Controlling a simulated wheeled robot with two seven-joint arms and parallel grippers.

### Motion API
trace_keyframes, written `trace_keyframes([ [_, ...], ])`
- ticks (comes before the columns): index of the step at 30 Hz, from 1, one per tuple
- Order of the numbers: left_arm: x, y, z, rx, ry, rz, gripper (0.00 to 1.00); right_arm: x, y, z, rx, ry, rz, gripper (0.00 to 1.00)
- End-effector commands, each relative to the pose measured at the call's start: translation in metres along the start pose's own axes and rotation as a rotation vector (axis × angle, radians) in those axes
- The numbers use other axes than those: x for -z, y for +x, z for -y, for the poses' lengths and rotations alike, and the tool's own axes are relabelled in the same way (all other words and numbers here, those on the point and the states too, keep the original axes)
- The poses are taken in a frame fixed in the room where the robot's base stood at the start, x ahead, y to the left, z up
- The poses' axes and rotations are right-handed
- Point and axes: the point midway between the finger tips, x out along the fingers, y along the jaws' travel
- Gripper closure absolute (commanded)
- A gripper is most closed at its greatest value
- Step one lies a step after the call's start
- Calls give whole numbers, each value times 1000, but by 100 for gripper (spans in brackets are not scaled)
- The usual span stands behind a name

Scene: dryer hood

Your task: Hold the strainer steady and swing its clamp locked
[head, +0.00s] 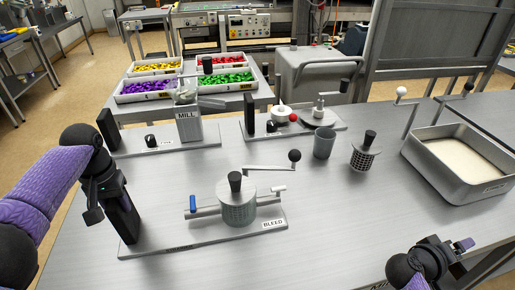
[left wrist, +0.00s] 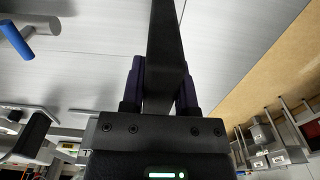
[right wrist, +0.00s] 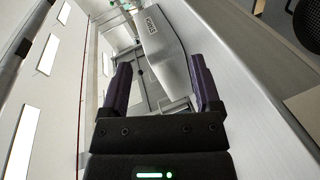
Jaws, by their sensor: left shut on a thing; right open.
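The strainer (head: 238,208), a grey perforated cylinder with a black knob, stands on a flat plate (head: 180,248) labelled BLEED. A blue-ended bar (head: 195,203) sticks out at its left, and a rod with a dark ball (head: 294,156) reaches over its right. I cannot tell which of these is the clamp. My left gripper (head: 112,194) is shut on the black upright handle (head: 124,218) at the plate's left end; the handle also shows between the fingers in the left wrist view (left wrist: 165,45). My right gripper (head: 458,250) is open and empty at the front right, away from the strainer.
A second perforated basket (head: 364,158) and a grey cup (head: 324,143) stand behind, right of the plate. A metal tray (head: 478,185) with pale contents is at the right. The MILL unit (head: 189,126) stands behind. The table between plate and right gripper is clear.

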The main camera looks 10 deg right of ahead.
Motion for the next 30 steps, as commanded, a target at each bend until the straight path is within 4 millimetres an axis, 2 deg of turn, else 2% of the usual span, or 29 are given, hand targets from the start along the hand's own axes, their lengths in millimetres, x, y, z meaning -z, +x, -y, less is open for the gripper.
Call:
trace_keyframes([
  [1, -3, 6, -1, 1, 1, 16, 100, 31, -11, -1, -4, -138, -128, 19],
  [3, -3, 6, -1, 1, 1, 16, 100, 76, -35, -1, -41, -366, -322, 19],
  [5, -3, 6, -1, 1, 1, 16, 100, 112, -63, -1, -112, -568, -494, 19],
  [6, -3, 6, -1, 1, 1, 16, 100, 134, -86, 0, -179, -706, -609, 19],
  [8, -3, 6, -1, 1, 1, 17, 100, 162, -123, 2, -312, -904, -772, 19],
  [9, -3, 6, -1, 1, 1, 17, 100, 176, -148, 5, -417, -1026, -869, 19],
  [12, -3, 6, -1, 1, 1, 17, 100, 196, -206, 10, -692, -1261, -1049, 19],
  [15, -3, 6, -1, 1, 2, 17, 100, 201, -244, 16, -907, -1392, -1142, 19],
  [18, -4, 6, -1, 1, 2, 17, 100, 203, -263, 18, -1021, -1448, -1178, 19],
  [20, -3, 6, -1, 1, 2, 17, 100, 209, -265, 20, -1046, -1460, -1182, 19],
  [23, -3, 6, -1, 1, 2, 17, 100, 229, -262, 23, -1050, -1461, -1180, 19],
  [30, -3, 6, -1, 1, 2, 16, 100, 291, -251, 34, -1042, -1463, -1181, 19],
])
